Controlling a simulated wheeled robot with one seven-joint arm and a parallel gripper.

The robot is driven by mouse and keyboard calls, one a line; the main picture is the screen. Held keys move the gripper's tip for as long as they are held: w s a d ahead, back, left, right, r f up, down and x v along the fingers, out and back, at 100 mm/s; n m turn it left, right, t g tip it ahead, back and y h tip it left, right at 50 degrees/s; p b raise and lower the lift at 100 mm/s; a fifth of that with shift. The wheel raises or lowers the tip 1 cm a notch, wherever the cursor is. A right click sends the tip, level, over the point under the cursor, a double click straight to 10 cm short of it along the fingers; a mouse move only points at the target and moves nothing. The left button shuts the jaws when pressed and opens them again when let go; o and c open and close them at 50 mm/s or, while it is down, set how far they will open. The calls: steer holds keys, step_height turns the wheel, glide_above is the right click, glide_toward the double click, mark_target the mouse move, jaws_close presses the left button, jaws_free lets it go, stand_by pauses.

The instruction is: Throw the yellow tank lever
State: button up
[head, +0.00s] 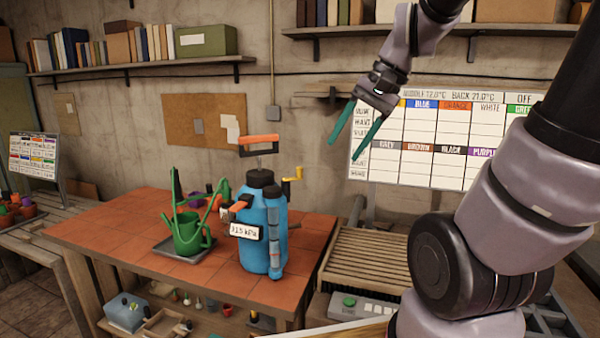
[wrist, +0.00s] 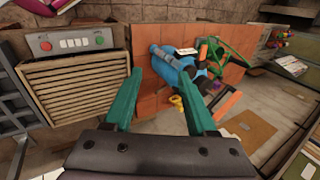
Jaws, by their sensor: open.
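A blue tank (head: 262,228) with a black cap and an orange pump handle (head: 259,140) stands upright on a tiled table. A yellow lever (head: 291,178) sticks out at the tank's upper right, and it also shows in the wrist view (wrist: 176,101). A white label (head: 245,231) reading in kPa is on the tank's front. My gripper (head: 345,150), with teal fingers, is open and empty, in the air above and to the right of the lever. In the wrist view my gripper (wrist: 159,66) has the tank and lever showing between and beyond its fingers.
A green watering can (head: 191,234) stands on a grey tray left of the tank. A slatted crate (head: 372,256) and a panel with a green button (head: 349,302) are right of the table. A colour chart board (head: 425,140) stands behind my gripper.

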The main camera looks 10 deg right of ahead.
steer(key=w+a+f+m+g+y, duration=0.3)
steer(key=w+m+y, duration=0.1)
steer(key=w, duration=0.1)
steer(key=m+t+y, duration=0.7)
steer(key=m+t, duration=0.2)
steer(key=m, duration=0.4)
glide_toward(299, 177)
steer(key=x, duration=0.3)
steer(key=r+x, duration=0.1)
steer(key=x, duration=0.2)
steer(key=w+r+x, duration=0.1)
steer(key=x, duration=0.3)
steer(key=shift+d, duration=0.2)
jaws_close()
